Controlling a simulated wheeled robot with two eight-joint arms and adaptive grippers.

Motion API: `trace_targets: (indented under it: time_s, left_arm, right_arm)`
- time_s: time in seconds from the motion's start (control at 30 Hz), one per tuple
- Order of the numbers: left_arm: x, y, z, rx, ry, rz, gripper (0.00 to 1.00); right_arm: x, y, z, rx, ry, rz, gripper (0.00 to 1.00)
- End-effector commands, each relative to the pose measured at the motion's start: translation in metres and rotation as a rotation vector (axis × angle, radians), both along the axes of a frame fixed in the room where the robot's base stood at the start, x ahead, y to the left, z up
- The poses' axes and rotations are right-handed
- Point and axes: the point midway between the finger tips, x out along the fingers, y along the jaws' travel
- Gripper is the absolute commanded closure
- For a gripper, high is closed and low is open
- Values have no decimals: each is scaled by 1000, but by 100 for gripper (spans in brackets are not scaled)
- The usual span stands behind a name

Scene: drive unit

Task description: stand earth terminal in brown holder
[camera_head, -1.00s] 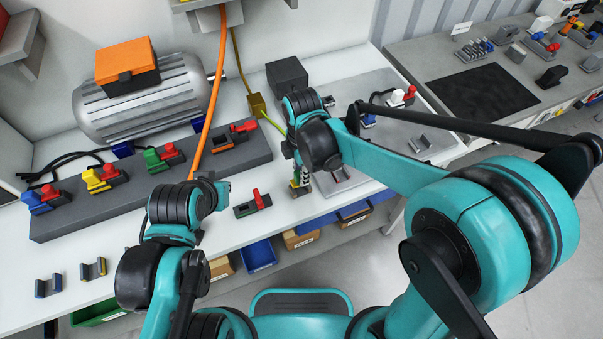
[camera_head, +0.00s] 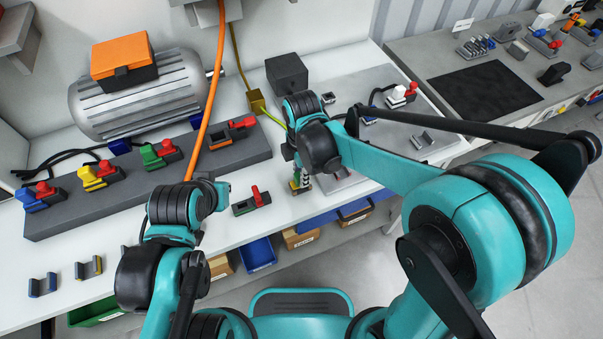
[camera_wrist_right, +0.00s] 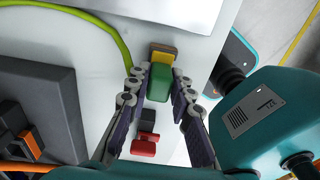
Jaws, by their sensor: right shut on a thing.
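My right gripper (camera_wrist_right: 159,80) is shut on a green block, which I take to be the earth terminal (camera_wrist_right: 158,86). A yellow-brown block (camera_wrist_right: 165,50), perhaps the brown holder, shows right beside the green block's far end in the right wrist view. I cannot tell whether the two are joined or only close. In the head view the right gripper (camera_head: 298,178) points down near the bench's front edge, its tips partly hidden by my arm. A green-yellow cable (camera_wrist_right: 112,30) runs toward the gripper.
A green-and-dark terminal with a red lever (camera_head: 252,201) lies left of the gripper. A grey rail (camera_head: 130,190) with several coloured terminals stands behind. An orange cable (camera_head: 205,110) hangs across the bench. A black box (camera_head: 287,75) stands at the back.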

Motion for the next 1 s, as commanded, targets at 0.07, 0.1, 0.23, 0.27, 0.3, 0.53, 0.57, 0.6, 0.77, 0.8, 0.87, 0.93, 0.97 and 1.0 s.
trace_targets:
  time_s: [0.07, 0.1, 0.23, 0.27, 0.3, 0.53, 0.57, 0.6, 0.77, 0.8, 0.87, 0.93, 0.97, 1.0]
  left_arm:
    - [0, 0, 0, 0, 0, 0, 100]
    - [0, 0, 0, 0, 0, 0, 100]
    - [0, 0, -1, 0, 0, 0, 100]
    - [0, 0, -1, 0, 0, 0, 100]
    - [0, 0, -1, 0, 0, 0, 100]
    - [0, 0, -1, 0, 0, 0, 100]
    - [0, 0, -1, 0, 0, 0, 100]
    - [0, 0, -1, 0, 0, 0, 100]
    - [0, 0, -1, 0, 0, 0, 100]
    - [0, 0, -1, 0, 0, 0, 100]
    - [0, 0, -1, 0, 0, 0, 100]
    - [0, 0, -1, 0, 0, 0, 100]
    - [0, 0, -1, 0, 0, 0, 100]
    - [0, 0, -1, 0, 0, 0, 100]
  right_arm:
    - [0, 0, 0, 0, 0, 0, 100]
    - [0, 0, -1, 0, 0, 0, 100]
    - [0, 0, -1, 0, 0, 0, 60]
    - [0, 0, -1, 0, 0, 0, 54]
    - [0, 0, -1, 0, 0, 0, 54]
    - [0, 0, -1, 0, 0, 0, 54]
    - [0, 0, 0, 0, 0, 0, 54]
    - [0, 0, 2, 0, 0, 0, 54]
    - [0, 0, 22, 0, 0, 0, 54]
    - [0, 0, 30, 0, 0, 0, 54]
    - [0, 0, 43, 0, 0, 0, 54]
    - [0, 0, 60, 0, 0, 0, 54]
    - [0, -1, 66, 0, 0, 0, 54]
    - [0, 0, 75, 0, 0, 0, 54]
